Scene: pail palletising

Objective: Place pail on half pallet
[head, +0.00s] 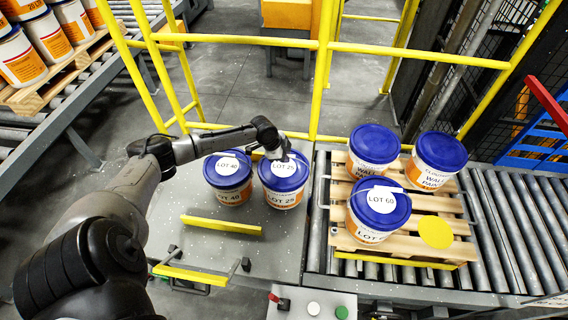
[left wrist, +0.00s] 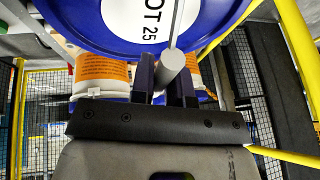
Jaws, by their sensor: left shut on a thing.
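My left gripper (head: 284,157) is shut on the grip of the LOT 25 pail (head: 283,190), a white and orange pail with a blue lid. In the left wrist view the gripper fingers (left wrist: 175,80) close around a grey cylindrical grip just under the rim of this pail (left wrist: 85,25). The pail is upright beside the LOT 40 pail (head: 229,180) over the grey table; I cannot tell whether it touches the table. The half pallet (head: 400,257) holds three blue-lidded pails, with a yellow disc (head: 435,232) on its front right corner. My right gripper is out of view.
The half pallet sits on a roller conveyor (head: 498,235) to the right of the grey table (head: 275,240). Yellow bars (head: 222,225) lie near the table front. A yellow guard rail (head: 415,55) runs behind. More pails stand on a pallet (head: 85,58) at upper left.

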